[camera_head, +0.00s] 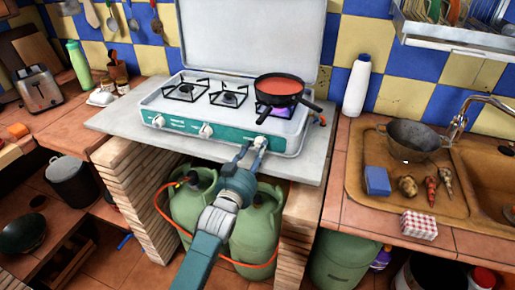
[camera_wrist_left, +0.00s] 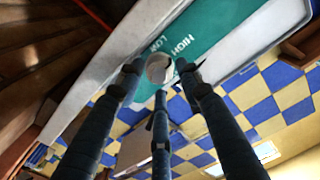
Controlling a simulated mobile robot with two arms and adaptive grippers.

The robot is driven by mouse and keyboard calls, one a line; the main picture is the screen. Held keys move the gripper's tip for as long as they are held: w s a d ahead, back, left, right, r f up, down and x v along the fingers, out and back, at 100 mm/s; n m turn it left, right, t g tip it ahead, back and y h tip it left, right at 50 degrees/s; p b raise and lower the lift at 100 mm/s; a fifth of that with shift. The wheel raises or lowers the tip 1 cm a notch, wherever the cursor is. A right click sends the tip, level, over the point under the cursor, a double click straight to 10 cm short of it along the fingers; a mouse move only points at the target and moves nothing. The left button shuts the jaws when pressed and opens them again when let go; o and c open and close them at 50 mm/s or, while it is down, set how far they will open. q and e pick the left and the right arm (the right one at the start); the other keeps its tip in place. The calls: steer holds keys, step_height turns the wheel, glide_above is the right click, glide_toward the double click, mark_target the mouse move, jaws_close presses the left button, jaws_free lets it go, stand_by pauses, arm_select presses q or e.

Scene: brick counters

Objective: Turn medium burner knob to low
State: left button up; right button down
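The stove (camera_head: 180,128) has a teal front panel with three white knobs: a left knob (camera_head: 158,121), a middle knob (camera_head: 206,130) and a right knob (camera_head: 259,142). My left gripper (camera_head: 252,150) is at the right knob. In the left wrist view, the three dark fingers of my left gripper (camera_wrist_left: 160,78) are spread around the white knob (camera_wrist_left: 158,67), with small gaps showing between fingertips and knob. "LOW" and "HIGH" are printed on the panel (camera_wrist_left: 205,30) beside it. The knob's pointer direction is not clear. My right gripper is not in view.
A pan with red contents (camera_head: 279,88) sits on the right burner, with a purple-blue glow beneath. The other two burners are bare. Green gas cylinders (camera_head: 254,235) with an orange hose (camera_head: 160,205) stand below the counter. A white bottle (camera_head: 357,85) stands right of the stove.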

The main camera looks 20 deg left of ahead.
arm_select(q)
steer(key=shift+w, duration=0.6)
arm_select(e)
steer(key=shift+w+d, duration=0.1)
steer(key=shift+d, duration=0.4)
arm_select(q)
steer(key=c, duration=0.9)
steer(key=shift+o, duration=0.2)
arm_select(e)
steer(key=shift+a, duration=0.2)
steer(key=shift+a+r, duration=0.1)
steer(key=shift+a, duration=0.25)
